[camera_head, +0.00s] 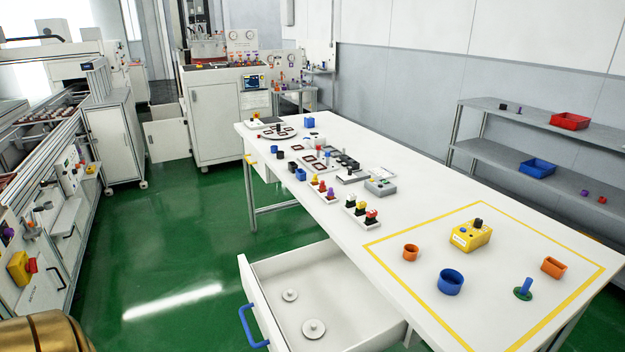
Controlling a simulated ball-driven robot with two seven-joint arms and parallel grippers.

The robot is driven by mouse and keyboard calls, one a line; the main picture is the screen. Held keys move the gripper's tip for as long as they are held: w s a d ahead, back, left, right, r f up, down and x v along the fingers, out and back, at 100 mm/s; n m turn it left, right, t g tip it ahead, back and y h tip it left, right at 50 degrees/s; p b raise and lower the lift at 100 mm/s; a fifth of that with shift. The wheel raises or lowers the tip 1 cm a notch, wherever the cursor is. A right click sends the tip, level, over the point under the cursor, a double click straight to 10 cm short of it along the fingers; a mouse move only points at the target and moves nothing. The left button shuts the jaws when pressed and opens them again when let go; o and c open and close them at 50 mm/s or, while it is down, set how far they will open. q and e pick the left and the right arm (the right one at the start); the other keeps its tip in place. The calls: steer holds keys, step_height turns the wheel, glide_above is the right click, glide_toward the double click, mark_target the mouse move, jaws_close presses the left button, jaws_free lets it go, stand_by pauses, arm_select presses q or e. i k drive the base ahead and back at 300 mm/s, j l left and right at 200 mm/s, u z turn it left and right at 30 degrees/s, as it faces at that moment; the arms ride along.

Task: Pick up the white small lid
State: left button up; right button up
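A small white-grey round lid (290,295) with a knob on top lies in the open white drawer (375,329) under the table. A second, larger-looking round lid (314,329) of the same kind lies nearer in the same drawer. The two lids are apart and both lie flat on the drawer floor. The drawer has a blue handle (250,328) on its front. Neither my left nor my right gripper is in view. A brass-coloured rounded part, which I cannot identify for sure, shows at the bottom left corner.
The white table (340,222) stands above the drawer. A yellow-taped area holds a blue cup (450,282), orange cup (410,252), yellow button box (471,237), green-based blue peg (524,289) and orange bin (553,267). Green floor is free left of the drawer.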

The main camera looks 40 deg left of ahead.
mark_target(290, 295)
steer(key=u, duration=1.6)
